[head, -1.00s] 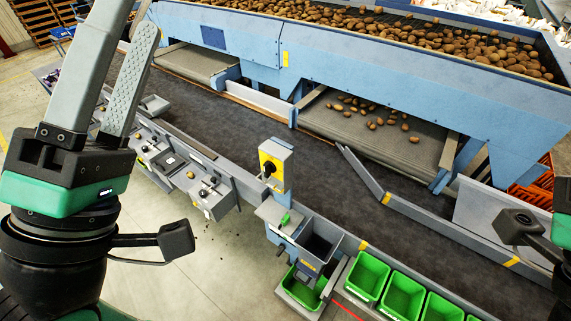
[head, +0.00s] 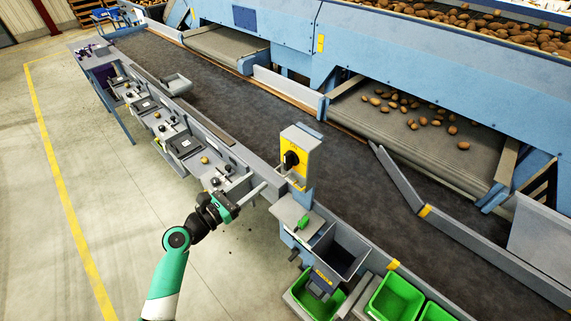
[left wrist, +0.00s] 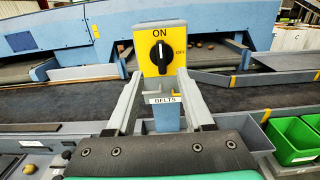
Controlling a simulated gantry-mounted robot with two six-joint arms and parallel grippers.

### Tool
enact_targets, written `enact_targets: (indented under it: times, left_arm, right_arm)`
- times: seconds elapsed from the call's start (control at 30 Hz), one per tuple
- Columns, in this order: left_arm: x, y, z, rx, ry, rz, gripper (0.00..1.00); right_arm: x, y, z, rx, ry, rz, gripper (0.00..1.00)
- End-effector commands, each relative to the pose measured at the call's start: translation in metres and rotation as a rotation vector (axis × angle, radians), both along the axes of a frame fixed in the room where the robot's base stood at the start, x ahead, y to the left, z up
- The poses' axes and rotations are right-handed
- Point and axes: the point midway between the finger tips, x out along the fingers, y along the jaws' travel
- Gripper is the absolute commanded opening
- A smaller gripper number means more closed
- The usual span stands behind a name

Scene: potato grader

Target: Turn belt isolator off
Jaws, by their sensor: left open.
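The belt isolator is a grey box with a yellow face (head: 301,147), standing on a post at the near edge of the dark belt. Its black rotary knob (head: 290,159) also shows in the left wrist view (left wrist: 161,57), upright and pointing to ON, with OFF marked at the right. A BELTS label (left wrist: 165,99) sits below. My left gripper (head: 258,188) is open and empty, to the left of and near the isolator. In the left wrist view its fingers (left wrist: 160,78) frame the lower part of the box; no contact with the knob is visible. My right gripper is out of view.
A grey hopper (head: 341,249) and green crates (head: 393,297) stand right of the isolator post. The dark belt (head: 230,107) is bare. Open floor (head: 110,190) lies at the left.

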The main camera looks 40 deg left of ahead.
Motion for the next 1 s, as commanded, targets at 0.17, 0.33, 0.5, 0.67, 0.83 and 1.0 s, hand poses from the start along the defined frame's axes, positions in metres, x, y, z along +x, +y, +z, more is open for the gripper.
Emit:
enact_targets:
  times: [0.17,0.33,0.5,0.67,0.83,1.0]
  left_arm:
    - [0.027,-0.002,0.001,0.002,-0.002,-0.005,0.53]
    - [0.067,-0.003,0.000,0.003,-0.002,-0.005,0.53]
    - [0.098,-0.003,-0.001,0.003,-0.002,-0.004,0.53]
    - [0.112,-0.004,0.001,0.004,-0.001,-0.003,0.53]
    - [0.114,-0.004,0.001,0.003,0.000,-0.002,0.53]
    - [0.114,-0.004,0.001,0.003,-0.001,-0.002,0.38]
  right_arm:
    - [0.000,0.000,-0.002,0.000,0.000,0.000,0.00]
    - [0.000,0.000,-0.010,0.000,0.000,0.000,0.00]
    - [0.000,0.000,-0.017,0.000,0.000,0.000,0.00]
    - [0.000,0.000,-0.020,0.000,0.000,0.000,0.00]
    - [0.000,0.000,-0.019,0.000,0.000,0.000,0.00]
    - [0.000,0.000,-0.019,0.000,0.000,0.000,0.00]
